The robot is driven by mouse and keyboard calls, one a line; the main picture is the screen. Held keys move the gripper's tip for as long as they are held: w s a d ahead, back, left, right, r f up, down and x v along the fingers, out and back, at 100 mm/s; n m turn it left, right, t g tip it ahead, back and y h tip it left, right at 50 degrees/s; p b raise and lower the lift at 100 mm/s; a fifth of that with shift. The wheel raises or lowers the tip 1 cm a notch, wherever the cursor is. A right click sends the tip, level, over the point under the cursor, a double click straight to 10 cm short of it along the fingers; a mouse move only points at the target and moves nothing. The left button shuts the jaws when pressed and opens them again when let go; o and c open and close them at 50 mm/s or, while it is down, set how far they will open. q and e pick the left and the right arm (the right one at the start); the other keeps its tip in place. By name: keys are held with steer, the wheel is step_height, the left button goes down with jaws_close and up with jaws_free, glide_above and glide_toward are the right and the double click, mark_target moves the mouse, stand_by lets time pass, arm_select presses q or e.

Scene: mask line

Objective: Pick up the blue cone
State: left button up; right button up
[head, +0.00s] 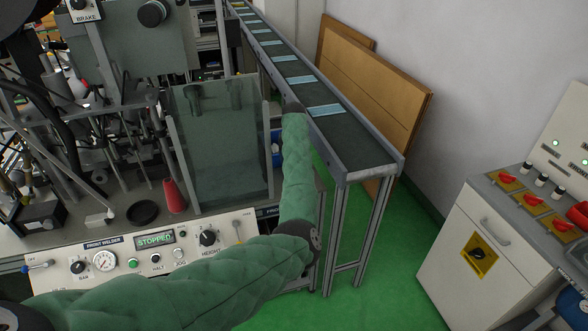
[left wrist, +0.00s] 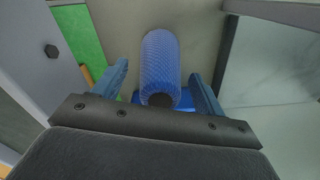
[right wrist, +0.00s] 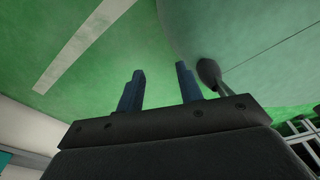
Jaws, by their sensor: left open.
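The blue cone (left wrist: 160,60) is a ribbed blue spool with a dark round end towards the camera in the left wrist view. My left gripper (left wrist: 162,85) is open, with one finger on each side of the cone and visible gaps between. In the head view a blue patch (head: 276,152), likely the cone or its holder, shows just left of my green-sleeved left forearm, which hides the rest; the left fingers are not visible there. My right gripper (right wrist: 158,82) is open and empty above green floor in the right wrist view.
A clear guard panel (head: 215,140) stands left of my left arm. A conveyor (head: 345,145) with pale blue masks runs along its right. A red cone (head: 173,196) stands on the machine deck, above the front control panel (head: 150,250). Green floor lies open before the white cabinet (head: 470,250).

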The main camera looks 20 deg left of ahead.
arm_select(q)
steer(key=c, duration=1.5)
arm_select(e)
steer(key=shift+w, duration=0.1)
